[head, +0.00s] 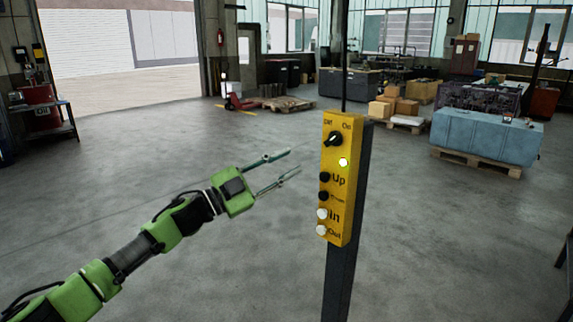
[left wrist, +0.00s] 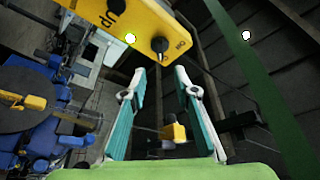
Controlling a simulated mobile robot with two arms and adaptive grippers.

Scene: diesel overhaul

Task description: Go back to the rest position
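My left gripper (head: 285,170) is open and empty, a little left of the yellow control box in the head view. In the left wrist view its two fingers (left wrist: 163,78) stand apart with nothing between them. The yellow control box (head: 341,180) is on a dark post (head: 345,270). It has a black rotary knob, a lit lamp and a column of buttons labelled Up, In and Out. The box also shows at the top of the left wrist view (left wrist: 135,18), apart from the fingers. My right gripper is not in view.
A blue crate (head: 487,137) on a wooden pallet stands at the right. Cardboard boxes (head: 393,105) and a red pallet jack (head: 236,102) are at the back. A red item on a small rack (head: 40,105) is at the far left. The grey floor around the post is clear.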

